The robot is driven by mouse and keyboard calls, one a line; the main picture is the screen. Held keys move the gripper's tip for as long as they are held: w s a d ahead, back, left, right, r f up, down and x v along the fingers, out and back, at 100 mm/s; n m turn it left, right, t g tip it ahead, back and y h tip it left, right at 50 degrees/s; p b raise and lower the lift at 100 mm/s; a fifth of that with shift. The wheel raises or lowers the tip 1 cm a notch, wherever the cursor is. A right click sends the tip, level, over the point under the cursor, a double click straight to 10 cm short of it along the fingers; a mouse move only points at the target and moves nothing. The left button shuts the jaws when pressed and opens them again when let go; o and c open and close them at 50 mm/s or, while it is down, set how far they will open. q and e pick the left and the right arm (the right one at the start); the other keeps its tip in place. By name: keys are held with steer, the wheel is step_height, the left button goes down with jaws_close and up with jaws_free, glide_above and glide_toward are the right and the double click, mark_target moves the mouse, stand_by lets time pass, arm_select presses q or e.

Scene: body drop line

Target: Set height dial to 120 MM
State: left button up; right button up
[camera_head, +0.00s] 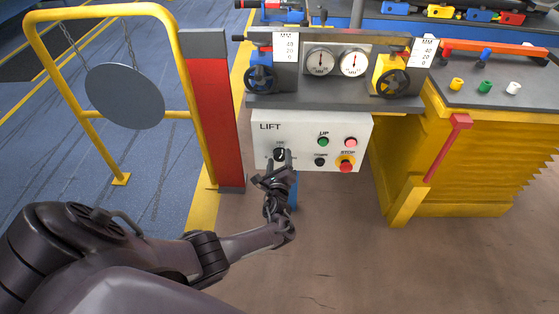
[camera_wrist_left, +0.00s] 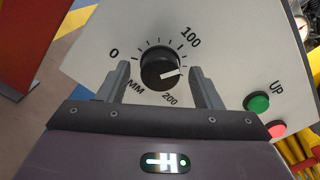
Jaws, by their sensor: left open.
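The height dial is a round black knob (camera_wrist_left: 160,68) on the white LIFT panel (camera_head: 312,128), with MM, 0, 100 and 200 printed around it. In the head view, my left gripper (camera_head: 274,166) is at the panel's lower left and partly hides the dial (camera_head: 280,153). My right gripper is in neither view.
The panel also has a green UP button (camera_head: 323,141), a pink button (camera_head: 351,142), a black button (camera_head: 320,161) and a red STOP button (camera_head: 346,166). Two gauges (camera_head: 320,62) and handwheels (camera_head: 392,83) are above. A red post (camera_head: 211,110) stands left, a yellow cabinet (camera_head: 450,180) right.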

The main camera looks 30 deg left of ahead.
arm_select(q)
steer(key=p+v, duration=0.2)
steer(key=v, duration=0.5)
steer(key=shift+s, duration=0.25)
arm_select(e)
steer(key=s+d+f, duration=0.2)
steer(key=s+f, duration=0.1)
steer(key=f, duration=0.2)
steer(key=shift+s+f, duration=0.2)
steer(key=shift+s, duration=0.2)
arm_select(q)
steer(key=shift+d, duration=0.15)
